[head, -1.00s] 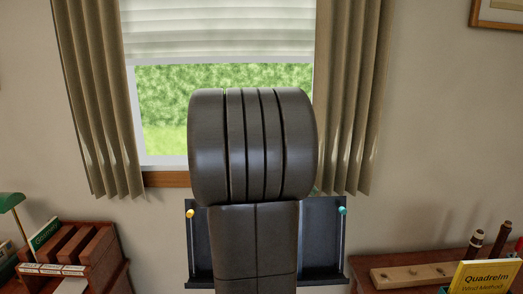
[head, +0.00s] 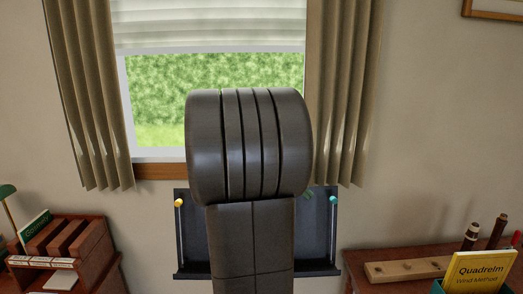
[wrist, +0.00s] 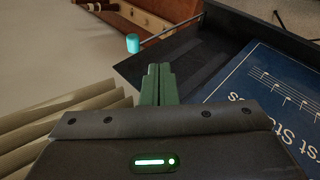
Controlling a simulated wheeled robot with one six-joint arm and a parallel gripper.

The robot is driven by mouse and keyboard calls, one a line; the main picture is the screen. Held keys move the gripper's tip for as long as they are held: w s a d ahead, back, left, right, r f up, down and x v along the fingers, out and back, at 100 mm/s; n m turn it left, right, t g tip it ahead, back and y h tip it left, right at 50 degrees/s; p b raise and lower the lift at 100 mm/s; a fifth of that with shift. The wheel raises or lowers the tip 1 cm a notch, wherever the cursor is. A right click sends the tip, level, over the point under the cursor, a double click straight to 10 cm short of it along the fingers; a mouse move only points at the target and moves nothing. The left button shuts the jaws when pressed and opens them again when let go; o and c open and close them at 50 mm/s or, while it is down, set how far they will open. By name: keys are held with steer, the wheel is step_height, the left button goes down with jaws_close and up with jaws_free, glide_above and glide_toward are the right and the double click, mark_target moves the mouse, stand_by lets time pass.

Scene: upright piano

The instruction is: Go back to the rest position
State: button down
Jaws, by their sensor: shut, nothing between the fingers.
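My gripper (wrist: 158,84) shows in the wrist view with its green fingers pressed together and nothing between them. It points toward the dark music stand (wrist: 180,62), close to the stand's edge.
A blue music book (wrist: 265,90) lies on the stand, with a teal-tipped rod (wrist: 133,43) beside it. In the head view a wooden organizer (head: 62,245) is at left. A side table at right holds a wooden block (head: 405,269) and a yellow book (head: 480,272).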

steer(key=w+v, duration=0.1)
steer(key=v, duration=1)
steer(key=shift+s+a, duration=0.2)
steer(key=shift+s, duration=0.2)
steer(key=shift+f, duration=0.2)
